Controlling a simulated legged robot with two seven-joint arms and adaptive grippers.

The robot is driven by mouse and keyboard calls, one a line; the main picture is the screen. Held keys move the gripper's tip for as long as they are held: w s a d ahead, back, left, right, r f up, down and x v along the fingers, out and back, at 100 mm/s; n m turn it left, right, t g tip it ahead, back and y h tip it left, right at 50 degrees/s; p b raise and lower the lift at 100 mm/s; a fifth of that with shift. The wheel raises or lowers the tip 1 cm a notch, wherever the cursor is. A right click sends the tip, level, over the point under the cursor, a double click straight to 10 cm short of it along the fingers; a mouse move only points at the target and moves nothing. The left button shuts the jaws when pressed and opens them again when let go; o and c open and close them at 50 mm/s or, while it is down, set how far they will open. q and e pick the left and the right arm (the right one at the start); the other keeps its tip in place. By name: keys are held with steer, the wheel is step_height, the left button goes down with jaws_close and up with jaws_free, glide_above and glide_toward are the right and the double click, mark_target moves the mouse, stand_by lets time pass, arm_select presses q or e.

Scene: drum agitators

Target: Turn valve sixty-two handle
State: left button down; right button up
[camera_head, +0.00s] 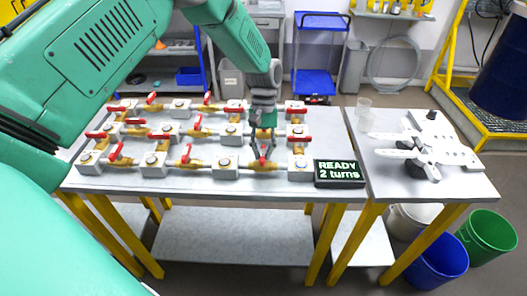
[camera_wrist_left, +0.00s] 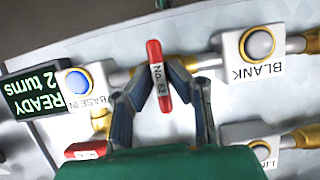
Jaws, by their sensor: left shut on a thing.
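The valve handle is a red bar (camera_wrist_left: 157,78) with a white label reading about "No. 62". In the left wrist view it stands between the fingers of my left gripper (camera_wrist_left: 158,84), which is shut on it. In the head view my left gripper (camera_head: 263,148) points down at the front row of the valve board, and the handle is mostly hidden by the fingers. The brass valve (camera_head: 260,166) sits on the front pipe between two white blocks. A black display (camera_head: 339,172) right of it reads "READY 2 turns". My right gripper is not in view.
Several other red-handled valves (camera_head: 114,153) stand in rows on the grey table (camera_head: 200,184). A block marked "BLANK" (camera_wrist_left: 258,44) is beside the held valve. A second table (camera_head: 450,188) at the right carries a white device (camera_head: 428,147) and clear cups (camera_head: 363,106).

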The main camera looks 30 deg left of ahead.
arm_select(q)
steer(key=shift+w+a+r, duration=0.1)
steer(key=shift+w+r, duration=0.05)
steer(key=shift+w, duration=0.15)
steer(key=c, duration=1.6)
jaws_free()
steer(key=shift+w+a+f, duration=0.1)
steer(key=shift+f, duration=0.1)
steer(key=shift+r, duration=0.25)
steer(key=v, duration=1.1)
steer(key=shift+w+a+r, duration=0.15)
steer(key=shift+w+a, duration=0.05)
